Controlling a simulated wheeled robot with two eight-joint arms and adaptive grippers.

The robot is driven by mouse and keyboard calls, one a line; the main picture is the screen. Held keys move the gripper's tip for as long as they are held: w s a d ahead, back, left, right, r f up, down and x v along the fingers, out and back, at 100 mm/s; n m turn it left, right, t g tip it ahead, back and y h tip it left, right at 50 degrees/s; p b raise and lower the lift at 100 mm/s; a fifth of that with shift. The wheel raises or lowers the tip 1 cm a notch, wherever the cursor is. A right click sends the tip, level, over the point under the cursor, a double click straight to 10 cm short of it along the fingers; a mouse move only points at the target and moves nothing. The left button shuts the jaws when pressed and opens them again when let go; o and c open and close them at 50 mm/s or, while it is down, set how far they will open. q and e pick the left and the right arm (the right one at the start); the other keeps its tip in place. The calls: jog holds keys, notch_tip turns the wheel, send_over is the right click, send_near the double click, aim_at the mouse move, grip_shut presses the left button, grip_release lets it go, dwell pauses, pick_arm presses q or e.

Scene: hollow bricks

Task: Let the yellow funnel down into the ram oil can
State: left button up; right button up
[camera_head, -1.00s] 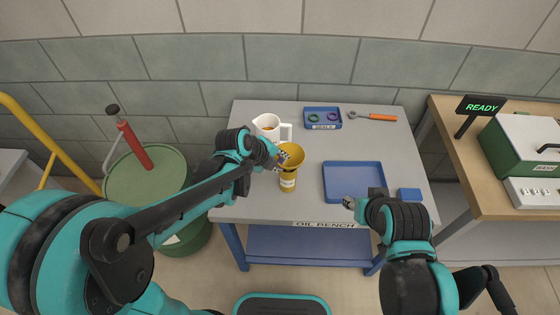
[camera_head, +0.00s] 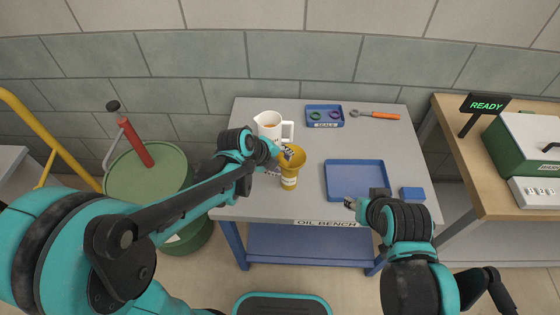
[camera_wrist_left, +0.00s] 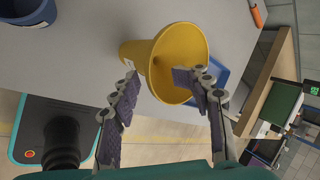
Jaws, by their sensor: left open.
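The yellow funnel (camera_head: 298,156) sits with its wide mouth up on top of the yellow oil can (camera_head: 289,183), near the middle of the bench. The can stands upright with a white label too small to read. The funnel's spout is not visible; it appears to be inside the can. My left gripper (camera_head: 284,156) is open at the funnel's left side. In the left wrist view its spread fingers (camera_wrist_left: 168,90) are at the funnel (camera_wrist_left: 180,62), one overlapping the rim; I cannot tell whether they touch it. My right gripper (camera_head: 350,203) is by the blue tray's front edge, its jaws unclear.
A white jug (camera_head: 270,120) stands just behind my left gripper. An empty blue tray (camera_head: 355,165) lies right of the can, with a small blue block (camera_head: 412,194) beside it. A seals tray (camera_head: 324,108) and an orange-handled wrench (camera_head: 385,115) lie at the back.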

pick_arm(q)
jog(key=v, duration=1.2)
dwell(0.4)
jog(key=s+a+f+n+t+y, duration=0.1)
jog(key=s+a+n, duration=0.4)
jog(key=n, duration=0.8)
jog(key=s+a+f+n+t+y, duration=0.1)
jog(key=s+a+n, duration=0.4)
jog(key=n, duration=0.9)
jog(key=s+f+y, duration=0.1)
jog(key=y, duration=0.1)
jog(key=shift+a+y, duration=0.3)
jog(key=shift+y, duration=0.1)
